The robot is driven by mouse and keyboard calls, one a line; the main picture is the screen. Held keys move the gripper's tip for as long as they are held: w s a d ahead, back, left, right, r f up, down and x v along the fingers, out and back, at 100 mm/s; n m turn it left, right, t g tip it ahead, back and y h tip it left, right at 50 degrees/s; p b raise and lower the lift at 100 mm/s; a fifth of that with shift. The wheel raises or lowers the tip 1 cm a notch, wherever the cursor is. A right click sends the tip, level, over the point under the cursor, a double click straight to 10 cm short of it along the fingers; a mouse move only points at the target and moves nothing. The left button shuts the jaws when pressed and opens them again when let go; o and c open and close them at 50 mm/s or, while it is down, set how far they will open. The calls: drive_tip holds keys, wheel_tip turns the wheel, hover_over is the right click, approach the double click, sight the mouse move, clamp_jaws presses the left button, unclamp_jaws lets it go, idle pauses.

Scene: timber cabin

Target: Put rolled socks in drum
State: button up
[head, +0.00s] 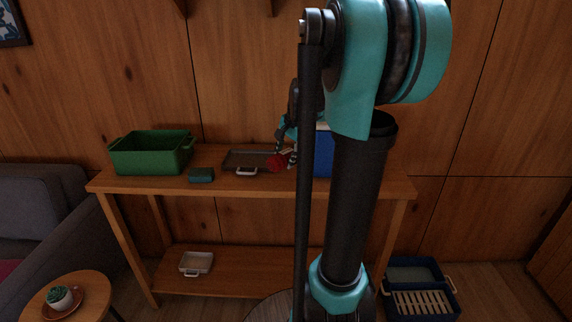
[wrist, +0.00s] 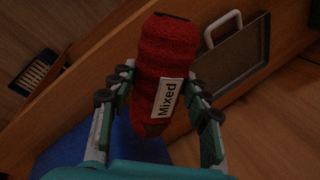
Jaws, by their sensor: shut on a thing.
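The rolled socks (wrist: 162,62) are a dark red knitted bundle with a white label reading "Mixed". My gripper (wrist: 160,92) is shut on them, with a finger on each side. In the head view the red socks (head: 277,162) hang from my gripper (head: 286,150) above the shelf table, near a shallow grey tray. A blue container (head: 322,155) stands just right of the gripper, mostly hidden behind my arm; its blue surface also shows low in the wrist view (wrist: 95,150). I cannot tell whether it is the drum; no drum shows clearly.
The wooden shelf table (head: 240,186) carries a green bin (head: 150,155), a small dark green block (head: 201,175) and the grey tray (head: 240,160) with a white handle.

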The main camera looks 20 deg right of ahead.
drive_tip(key=w, duration=0.2)
drive_tip(key=w+d+f, duration=0.1)
drive_tip(key=w, duration=0.1)
drive_tip(key=w+d+f, duration=0.1)
drive_tip(key=w, duration=0.1)
drive_tip(key=shift+d, duration=0.1)
wheel_tip(320, 180, down, 5)
drive_tip(key=shift+r, duration=0.2)
drive_tip(key=shift+w+f, duration=0.15)
drive_tip(key=shift+f, duration=0.05)
drive_tip(key=shift+f, duration=0.1)
drive_tip(key=o, duration=1.2)
